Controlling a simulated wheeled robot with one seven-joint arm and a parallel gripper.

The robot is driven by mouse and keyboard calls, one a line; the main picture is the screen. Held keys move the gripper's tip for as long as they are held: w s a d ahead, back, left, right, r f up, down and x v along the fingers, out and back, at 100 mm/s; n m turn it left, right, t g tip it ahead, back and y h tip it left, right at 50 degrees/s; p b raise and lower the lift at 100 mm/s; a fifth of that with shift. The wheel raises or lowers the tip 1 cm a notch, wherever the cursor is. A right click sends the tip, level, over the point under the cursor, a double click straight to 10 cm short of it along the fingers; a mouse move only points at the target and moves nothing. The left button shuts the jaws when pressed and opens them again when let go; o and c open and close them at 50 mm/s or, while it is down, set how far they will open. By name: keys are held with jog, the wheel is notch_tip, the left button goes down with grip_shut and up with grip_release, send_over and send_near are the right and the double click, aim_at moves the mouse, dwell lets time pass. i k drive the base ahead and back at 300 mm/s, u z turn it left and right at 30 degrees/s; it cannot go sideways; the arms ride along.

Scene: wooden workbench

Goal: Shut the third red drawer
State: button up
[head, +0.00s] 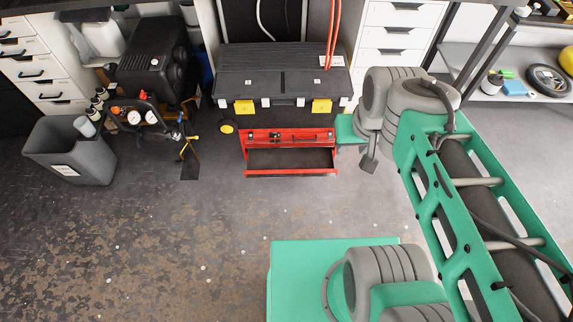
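A small red tool chest (262,133) stands on the floor in front of a black toolbox, near the middle of the head view. One red drawer (292,174) is pulled out towards me, and its dark inside looks empty. I cannot count the drawers from here to tell which one it is. My arm comes in from the right, and its end is just right of the chest. My gripper (368,164) is small and partly hidden by my own wrist; its fingers cannot be told apart. A gap of floor shows between it and the open drawer.
The black toolbox (280,88) with yellow latches stands behind the chest. A black compressor (150,60) with gauges and a grey bin (72,150) are at the left. White drawer cabinets (392,35) line the back. The floor in front of the drawer is clear.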

aim_at(318, 162)
jog(key=k, duration=0.55)
jog(key=u, duration=0.9)
jog(key=i, duration=1.35)
jog(key=z, duration=0.9)
